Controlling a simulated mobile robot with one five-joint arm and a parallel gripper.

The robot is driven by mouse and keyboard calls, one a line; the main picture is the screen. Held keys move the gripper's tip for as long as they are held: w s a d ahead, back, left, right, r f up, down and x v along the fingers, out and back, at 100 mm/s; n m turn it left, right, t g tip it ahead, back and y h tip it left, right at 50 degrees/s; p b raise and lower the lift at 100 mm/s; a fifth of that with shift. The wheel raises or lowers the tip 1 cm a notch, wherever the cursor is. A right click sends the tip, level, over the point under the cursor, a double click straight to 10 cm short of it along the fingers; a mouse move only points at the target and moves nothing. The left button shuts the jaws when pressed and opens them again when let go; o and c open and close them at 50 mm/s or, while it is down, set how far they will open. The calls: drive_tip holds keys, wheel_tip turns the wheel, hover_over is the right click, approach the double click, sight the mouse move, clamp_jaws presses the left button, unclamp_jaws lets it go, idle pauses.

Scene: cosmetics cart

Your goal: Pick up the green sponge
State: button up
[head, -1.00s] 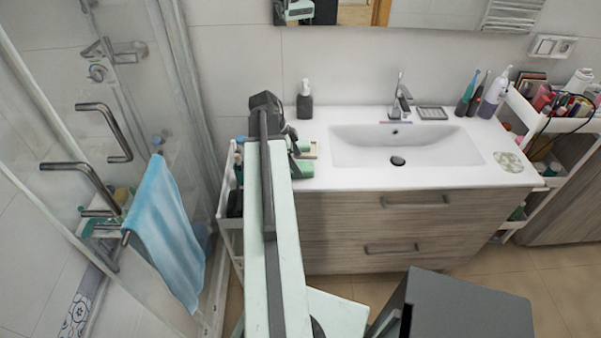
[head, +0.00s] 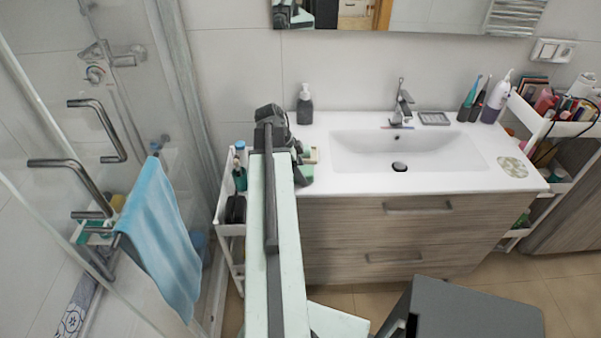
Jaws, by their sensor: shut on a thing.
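The green sponge (head: 306,175) shows as a small green patch at the left end of the white washbasin counter, just right of my arm. My arm covers most of it. My gripper (head: 298,156) is at the far end of the arm, over the left end of the counter, mostly hidden behind my own wrist. It is shut on the green sponge. I cannot tell whether the sponge is touching the counter.
A small beige item (head: 311,155) lies beside the gripper. A dark soap dispenser (head: 305,107) stands behind it. The basin (head: 405,150) is to the right. A white cart (head: 228,215) with bottles stands left, near the glass shower door and blue towel (head: 160,235).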

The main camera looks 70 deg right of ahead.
wheel_tip(320, 180, up, 10)
drive_tip(key=p, duration=0.9)
drive_tip(key=shift+p, duration=0.4)
drive_tip(key=shift+f, duration=0.1)
